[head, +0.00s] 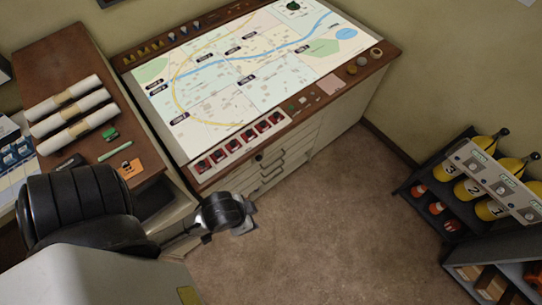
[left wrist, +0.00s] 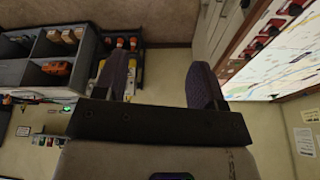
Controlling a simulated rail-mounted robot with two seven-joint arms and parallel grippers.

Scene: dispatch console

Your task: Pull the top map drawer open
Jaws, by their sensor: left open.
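The map console (head: 345,72) has a stack of pale drawers in its front, below the wooden edge. The top map drawer (head: 296,142) looks shut, flush with the cabinet front. Drawer handles (head: 268,171) show near the left part of the stack. My left gripper (head: 246,216) is below and in front of the drawers in the head view, apart from them. In the left wrist view its two fingers (left wrist: 160,78) are spread with nothing between them. The pale drawer fronts (left wrist: 208,30) show beyond the right finger there. My right gripper is not in view.
A wooden side desk (head: 60,60) with rolled maps (head: 70,115) stands at the left, close to my left arm. A dark rack (head: 425,185) with yellow cylinders (head: 487,210) stands at the right. The carpet (head: 335,220) between is clear.

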